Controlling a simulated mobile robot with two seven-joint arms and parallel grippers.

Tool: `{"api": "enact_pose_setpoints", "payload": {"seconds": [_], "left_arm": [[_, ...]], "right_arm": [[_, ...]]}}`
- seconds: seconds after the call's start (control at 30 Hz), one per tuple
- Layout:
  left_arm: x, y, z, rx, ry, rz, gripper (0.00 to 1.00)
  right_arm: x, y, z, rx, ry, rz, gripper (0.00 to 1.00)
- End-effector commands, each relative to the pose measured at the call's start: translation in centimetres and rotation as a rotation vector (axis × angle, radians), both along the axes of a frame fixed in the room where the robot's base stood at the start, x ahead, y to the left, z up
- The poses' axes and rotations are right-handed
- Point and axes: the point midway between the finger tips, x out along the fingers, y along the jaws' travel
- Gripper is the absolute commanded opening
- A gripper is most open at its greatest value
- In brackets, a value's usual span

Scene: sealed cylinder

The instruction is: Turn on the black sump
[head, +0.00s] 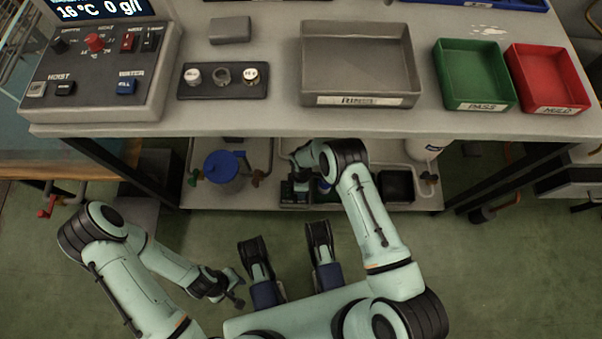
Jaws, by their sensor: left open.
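The control panel (100,75) stands at the upper left of the bench. A black rocker switch (151,40) sits at its top right, beside a red rocker switch (129,41). Their small labels are hard to read, so I cannot tell for sure which one says sump. Its on or off position does not show. My left gripper (236,289) is low in the view, below the bench front, open, empty and well away from the panel. My right arm reaches forward to the bench's front edge; its gripper end is dark and unclear among things on the lower shelf.
The panel also has a red knob (94,43), a black knob (59,45) and a blue button (126,87). A grey tray (360,100), green tray (480,104) and red tray (553,109) stand rightward. A blue-lidded container (221,166) is on the lower shelf.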

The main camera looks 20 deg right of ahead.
Motion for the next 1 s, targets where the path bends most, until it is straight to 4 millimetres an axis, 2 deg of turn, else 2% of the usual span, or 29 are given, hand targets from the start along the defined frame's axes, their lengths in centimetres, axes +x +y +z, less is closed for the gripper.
{"api": "enact_pose_setpoints", "payload": {"seconds": [0.3,0.33,0.4,1.0], "left_arm": [[-0.18,0.02,-0.02,-0.001,0.005,0.0,0.43],[-0.16,0.02,-0.01,-0.001,0.005,0.0,0.43],[-0.16,0.01,-0.01,0.0,0.005,0.0,0.43],[-0.1,0.0,0.0,-0.001,0.003,0.0,0.43]], "right_arm": [[-0.15,0.0,-0.06,0.002,0.011,0.0,0.08],[-0.15,0.0,-0.05,0.002,0.011,0.0,0.41],[-0.12,-0.01,-0.04,0.002,0.01,0.0,0.64],[0.31,-0.17,0.02,0.0,-0.004,0.0,0.64]]}}
